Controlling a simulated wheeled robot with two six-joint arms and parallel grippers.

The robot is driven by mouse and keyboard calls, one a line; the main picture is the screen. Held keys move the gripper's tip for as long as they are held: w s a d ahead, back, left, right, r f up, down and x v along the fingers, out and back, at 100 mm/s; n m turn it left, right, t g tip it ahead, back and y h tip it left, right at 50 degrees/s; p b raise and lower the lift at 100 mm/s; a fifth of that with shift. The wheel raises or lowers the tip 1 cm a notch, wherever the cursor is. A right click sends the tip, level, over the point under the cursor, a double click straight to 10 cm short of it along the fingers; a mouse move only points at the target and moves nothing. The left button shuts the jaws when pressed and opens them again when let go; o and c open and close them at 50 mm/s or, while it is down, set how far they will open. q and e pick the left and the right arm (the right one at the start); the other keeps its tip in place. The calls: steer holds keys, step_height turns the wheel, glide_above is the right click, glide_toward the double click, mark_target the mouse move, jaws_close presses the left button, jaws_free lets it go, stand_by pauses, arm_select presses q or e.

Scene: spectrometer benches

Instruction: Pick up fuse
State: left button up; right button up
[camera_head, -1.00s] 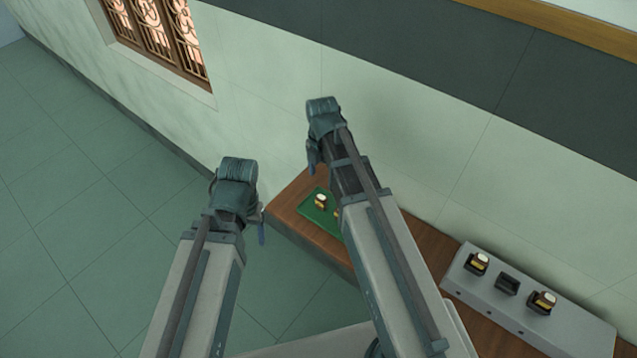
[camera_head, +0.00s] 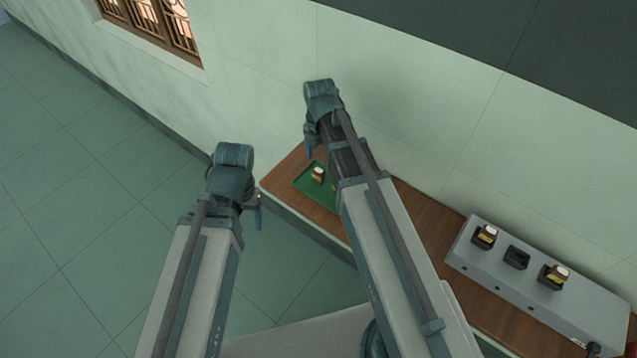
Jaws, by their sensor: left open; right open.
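A small fuse (camera_head: 318,175) with a pale top and a gold and dark body stands on a green tray (camera_head: 308,190) at the left end of a wooden bench. A second one on the tray is mostly hidden behind my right arm. My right gripper (camera_head: 310,148) is above and beside the tray, apart from the fuse; only a blue finger shows below its wrist. My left gripper (camera_head: 257,211) is left of the bench end, over the floor, with one finger visible. Both are open and empty as far as they show.
A grey box (camera_head: 485,285) on the bench (camera_head: 428,213) has three sockets. The outer two hold similar fuses (camera_head: 485,236) (camera_head: 556,275); the middle socket (camera_head: 516,257) is empty. The wall runs close behind the bench. Open floor (camera_head: 90,210) lies to the left.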

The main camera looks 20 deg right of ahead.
mark_target(319, 170)
arm_select(q)
steer(key=shift+f, duration=0.6)
arm_select(e)
steer(key=shift+f, duration=0.65)
arm_select(q)
steer(key=shift+f, duration=0.1)
arm_select(e)
steer(key=f+b, duration=0.1)
steer(key=b, duration=0.1)
steer(key=f+b, duration=0.1)
steer(key=f, duration=0.1)
steer(key=f+b, duration=0.2)
steer(key=shift+s+a+f+b, duration=0.2)
steer(key=shift+s+a+b, duration=0.05)
steer(key=shift+s+b, duration=0.1)
arm_select(q)
step_height(319, 170, down, 5)
arm_select(e)
steer(key=shift+r, duration=0.1)
jaws_close()
